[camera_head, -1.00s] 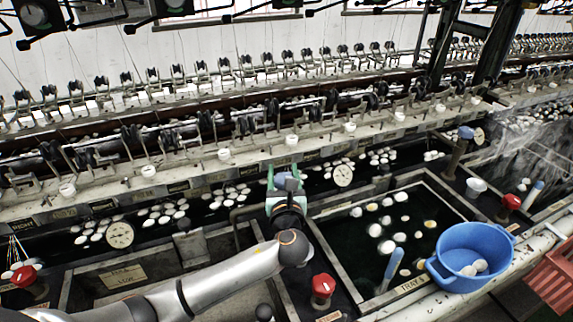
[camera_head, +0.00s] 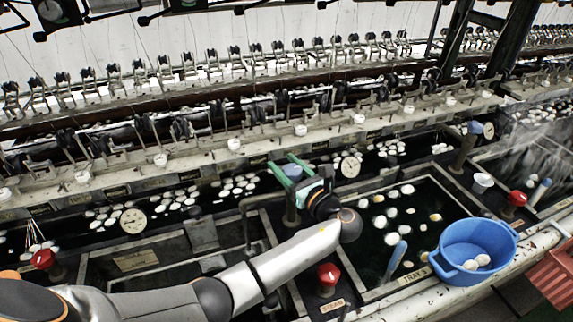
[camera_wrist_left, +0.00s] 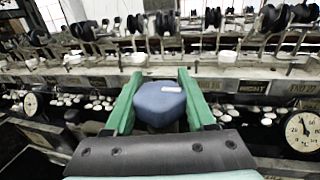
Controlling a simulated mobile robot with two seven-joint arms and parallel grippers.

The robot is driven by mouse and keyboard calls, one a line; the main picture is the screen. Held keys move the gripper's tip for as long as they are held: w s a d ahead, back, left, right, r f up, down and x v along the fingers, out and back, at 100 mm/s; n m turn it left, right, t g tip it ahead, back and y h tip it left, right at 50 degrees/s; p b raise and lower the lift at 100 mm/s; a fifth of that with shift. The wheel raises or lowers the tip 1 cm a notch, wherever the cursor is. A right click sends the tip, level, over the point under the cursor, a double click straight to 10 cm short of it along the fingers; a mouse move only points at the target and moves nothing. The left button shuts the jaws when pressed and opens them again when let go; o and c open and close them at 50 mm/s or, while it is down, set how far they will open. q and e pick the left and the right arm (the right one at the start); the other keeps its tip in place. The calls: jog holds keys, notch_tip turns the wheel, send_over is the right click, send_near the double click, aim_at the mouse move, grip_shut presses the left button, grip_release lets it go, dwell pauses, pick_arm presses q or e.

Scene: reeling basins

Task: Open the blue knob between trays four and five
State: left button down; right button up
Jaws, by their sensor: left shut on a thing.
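The blue knob (camera_head: 291,171) stands on the divider between two dark-water trays. It also shows in the left wrist view (camera_wrist_left: 160,102), with a small pale mark on its top. My left gripper (camera_head: 282,162) has green fingers, one on each side of the knob, and is shut on it. In the left wrist view the gripper (camera_wrist_left: 160,76) has the knob between its fingers. In the head view its fingers point up and left. The tray on the right (camera_head: 330,222) holds floating white cocoons. The tray on the left (camera_head: 95,268) is partly covered by my arm. My right gripper is not in view.
Red knobs (camera_head: 328,274) and (camera_head: 43,259) stand near the front. A second blue knob (camera_head: 472,128) is farther right. A blue basin (camera_head: 470,250) sits on the front rail. Round dials (camera_head: 350,166) and (camera_head: 133,221) stand along the back trough, below the reeling machinery.

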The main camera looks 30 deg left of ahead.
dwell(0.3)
pick_arm(q)
jog(key=shift+c, duration=1.2)
grip_release()
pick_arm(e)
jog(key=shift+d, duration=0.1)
